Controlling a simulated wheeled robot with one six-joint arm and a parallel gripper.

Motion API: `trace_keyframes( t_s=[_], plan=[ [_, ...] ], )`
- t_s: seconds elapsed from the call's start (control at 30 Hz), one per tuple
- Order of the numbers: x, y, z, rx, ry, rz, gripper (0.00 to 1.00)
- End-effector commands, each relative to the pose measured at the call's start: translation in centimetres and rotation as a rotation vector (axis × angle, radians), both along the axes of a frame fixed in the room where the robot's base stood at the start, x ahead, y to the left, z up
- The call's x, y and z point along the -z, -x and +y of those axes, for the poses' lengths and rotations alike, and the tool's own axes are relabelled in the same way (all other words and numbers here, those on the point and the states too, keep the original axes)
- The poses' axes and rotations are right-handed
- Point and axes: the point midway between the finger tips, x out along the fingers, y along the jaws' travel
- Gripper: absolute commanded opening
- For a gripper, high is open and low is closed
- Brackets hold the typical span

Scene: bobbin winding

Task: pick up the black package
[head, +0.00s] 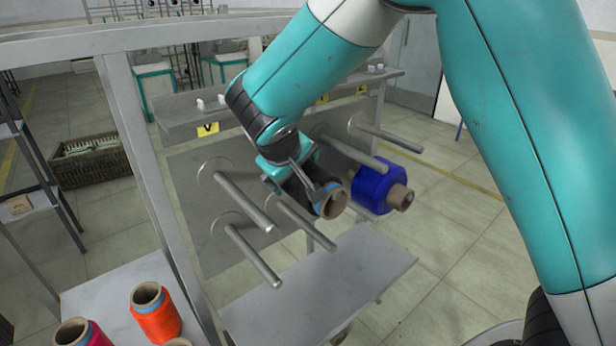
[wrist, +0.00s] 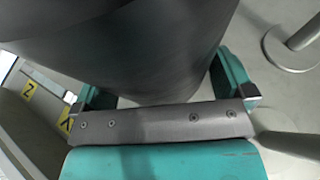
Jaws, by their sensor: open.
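The black package (head: 298,187) is a dark bobbin on a brown tube core, on the peg rack in the middle of the head view. Its open brown end faces the camera. In the wrist view the black package (wrist: 130,45) fills the top middle as a large dark curved surface. My gripper (head: 288,178) is at the package, with its teal jaws open. In the wrist view the two fingers of my gripper (wrist: 165,85) stand on either side of the package. The finger contact and the peg behind the package are hidden.
A blue bobbin (head: 371,188) sits just right of the black package. Bare metal pegs (head: 245,203) stick out to the left and below. An orange bobbin (head: 156,312) stands at the lower left. A grey shelf (head: 330,290) lies below the rack.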

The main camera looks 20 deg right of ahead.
Motion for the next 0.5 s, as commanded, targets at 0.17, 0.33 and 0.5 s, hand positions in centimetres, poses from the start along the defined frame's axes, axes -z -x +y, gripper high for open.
trace_keyframes(
  t_s=[0.17, 0.33, 0.5],
  plan=[
    [0.09, -0.04, 0.01, -0.001, -0.001, 0.000, 1.00],
    [0.07, -0.03, 0.01, 0.000, 0.000, -0.001, 0.68],
    [0.02, -0.05, 0.02, 0.000, -0.001, -0.002, 0.56]
  ],
)
